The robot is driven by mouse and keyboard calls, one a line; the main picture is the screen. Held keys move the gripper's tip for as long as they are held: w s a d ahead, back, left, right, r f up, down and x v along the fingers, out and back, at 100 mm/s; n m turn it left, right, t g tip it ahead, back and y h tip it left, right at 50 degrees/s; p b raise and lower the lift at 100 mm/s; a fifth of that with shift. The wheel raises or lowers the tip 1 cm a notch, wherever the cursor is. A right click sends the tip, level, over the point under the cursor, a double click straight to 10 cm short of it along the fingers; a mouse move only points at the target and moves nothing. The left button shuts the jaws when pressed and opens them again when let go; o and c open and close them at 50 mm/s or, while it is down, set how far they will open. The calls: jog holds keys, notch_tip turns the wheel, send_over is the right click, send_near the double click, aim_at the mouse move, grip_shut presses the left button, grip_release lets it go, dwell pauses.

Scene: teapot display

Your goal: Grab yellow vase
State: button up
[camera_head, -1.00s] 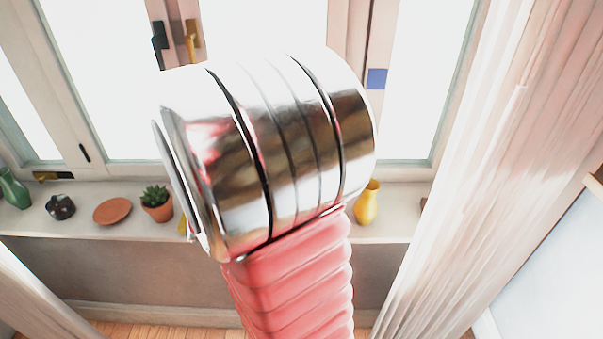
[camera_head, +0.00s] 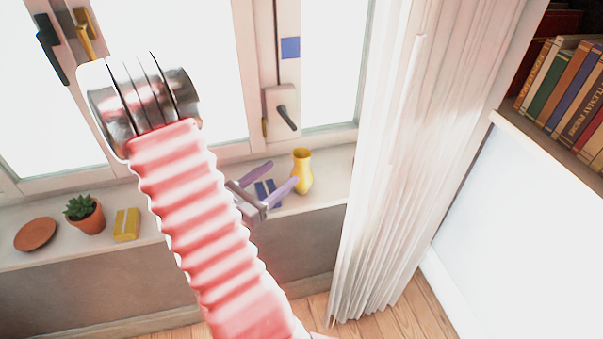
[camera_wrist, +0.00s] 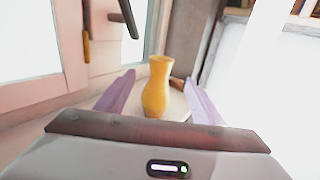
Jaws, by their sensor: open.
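The yellow vase (camera_head: 302,172) stands upright on the windowsill, near its right end in the head view. In the wrist view the yellow vase (camera_wrist: 156,88) appears ahead, between the two purple fingers. My gripper (camera_head: 283,175) is open, its fingers spread, just left of the vase in the head view. The gripper in the wrist view (camera_wrist: 160,98) holds nothing. Whether a finger touches the vase cannot be told.
On the sill (camera_head: 335,172) stand a terracotta plate (camera_head: 36,234), a potted succulent (camera_head: 86,215), a yellow box (camera_head: 126,225) and a dark blue object (camera_head: 267,193) by my fingers. A window handle (camera_head: 286,117) juts out above. A white curtain (camera_head: 385,150) hangs right of the vase.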

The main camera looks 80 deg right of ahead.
aim_at(295, 162)
jog(key=shift+x, duration=4.25)
jog(key=x, duration=0.5)
jog(key=shift+s+d+f, duration=0.1)
jog(key=shift+f, duration=0.05)
jog(key=shift+c, duration=0.5)
grip_shut()
